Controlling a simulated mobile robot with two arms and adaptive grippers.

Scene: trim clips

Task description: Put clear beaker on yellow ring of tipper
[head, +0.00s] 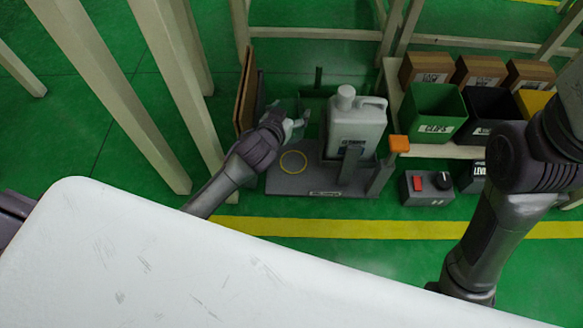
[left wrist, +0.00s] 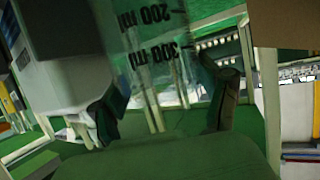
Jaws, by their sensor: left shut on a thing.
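The clear beaker (left wrist: 158,48) with black 200 ml and 300 ml marks sits between the fingers of my left gripper (left wrist: 166,112) in the left wrist view. In the head view my left gripper (head: 296,124) is shut on it; the beaker is small there and partly hidden by the gripper. The tipper (head: 318,186) is a grey base on the floor. Its yellow ring (head: 282,164) is empty and lies just nearer to me than the gripper. A grey jug (head: 358,128) stands upright on the tipper, right of the ring. My right gripper is out of view.
An orange-topped post (head: 399,144) rises at the tipper's right. A control box (head: 427,189) with a red switch stands further right. Bins, including a green one (head: 434,112), sit on a shelf. A brown panel (head: 246,90) and beige posts stand left of the gripper.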

